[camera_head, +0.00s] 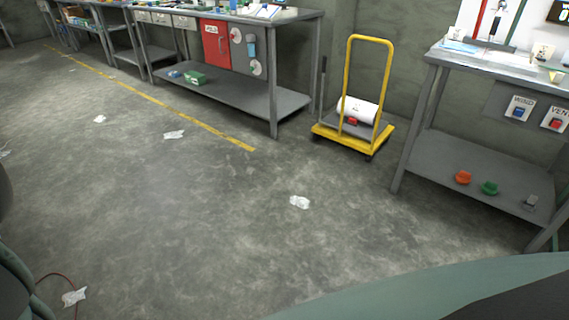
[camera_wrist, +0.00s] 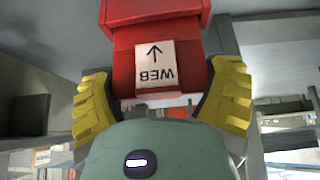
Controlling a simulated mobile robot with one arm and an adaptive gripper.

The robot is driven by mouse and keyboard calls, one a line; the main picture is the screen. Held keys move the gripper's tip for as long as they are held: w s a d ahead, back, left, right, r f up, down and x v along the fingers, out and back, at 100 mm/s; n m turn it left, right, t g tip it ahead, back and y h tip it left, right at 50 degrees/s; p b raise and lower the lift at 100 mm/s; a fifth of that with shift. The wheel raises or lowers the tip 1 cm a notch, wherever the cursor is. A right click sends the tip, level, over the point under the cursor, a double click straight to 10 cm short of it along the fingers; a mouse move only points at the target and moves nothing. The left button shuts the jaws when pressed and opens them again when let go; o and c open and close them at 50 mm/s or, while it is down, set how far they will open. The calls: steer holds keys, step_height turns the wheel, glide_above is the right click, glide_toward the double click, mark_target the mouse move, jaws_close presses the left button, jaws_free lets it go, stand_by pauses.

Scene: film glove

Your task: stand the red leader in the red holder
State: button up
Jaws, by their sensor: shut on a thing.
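My gripper (camera_wrist: 161,98), with yellow ribbed fingers, is shut on a red block-like piece (camera_wrist: 126,55) in the wrist view, apparently the red leader. A white label with an arrow and the word WEB, upside down in the picture, is on its face. Its far end runs out of the top of the picture. The gripper does not show in the head view. An orange-red piece (camera_head: 463,177) sits on the right bench's lower shelf; I cannot tell whether it is the red holder.
A green piece (camera_head: 489,187) and a grey piece (camera_head: 531,201) stand on the right bench's lower shelf (camera_head: 440,160). A yellow cart (camera_head: 325,132) carries a white roll (camera_head: 358,109). A long bench (camera_head: 225,95) is at the back. Crumpled film (camera_head: 300,202) lies on the open floor.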

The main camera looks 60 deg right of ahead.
steer(key=shift+f+b, duration=0.45)
steer(key=shift+f, duration=0.2)
steer(key=o, duration=1)
steer(key=shift+r, duration=0.15)
steer(key=shift+v, duration=5.95)
